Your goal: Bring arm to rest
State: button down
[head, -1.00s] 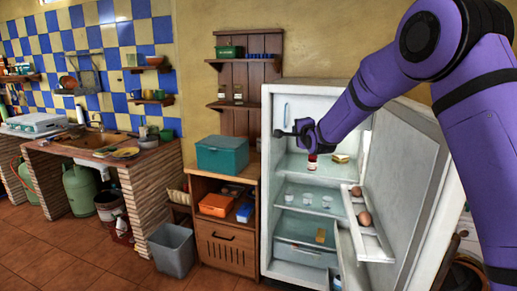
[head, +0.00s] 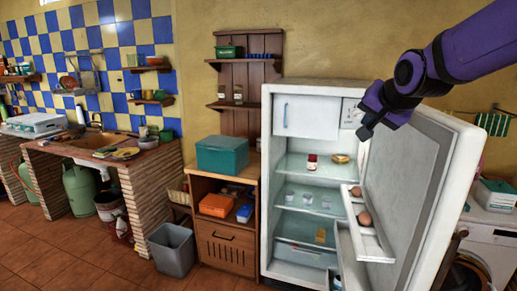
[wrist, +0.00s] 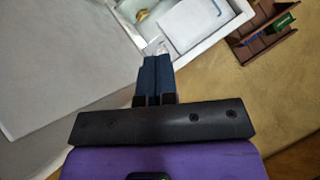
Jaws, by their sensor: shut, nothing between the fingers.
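My gripper (head: 365,133) is at the upper right in the head view, in front of the top of the open fridge (head: 300,95). In the wrist view its two dark fingers (wrist: 157,62) are pressed together with nothing between them. My purple arm reaches in from the upper right. Inside the fridge, a small jar with a red lid (head: 312,161) and a golden tin (head: 340,158) stand on the upper shelf, apart from my gripper.
The fridge door (head: 408,190) stands open to the right, with eggs (head: 364,218) on its rack. A wooden cabinet (head: 226,245) with a teal box (head: 222,156) stands left of the fridge. A washing machine (head: 490,240) is at the right. The floor in front is clear.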

jog(key=s+d+f+n+g, duration=0.1)
jog(key=s+n, duration=0.1)
jog(key=s, duration=0.7)
jog(key=s+d+f+n+g, duration=0.2)
jog(key=s, duration=0.8)
jog(key=s+d+f+n+g+h, duration=0.1)
jog(key=s+f+n+g, duration=0.1)
jog(key=s, duration=0.7)
jog(key=shift+s+d+f, duration=0.2)
jog(key=shift+s+d, duration=0.05)
jog(key=shift+s, duration=0.1)
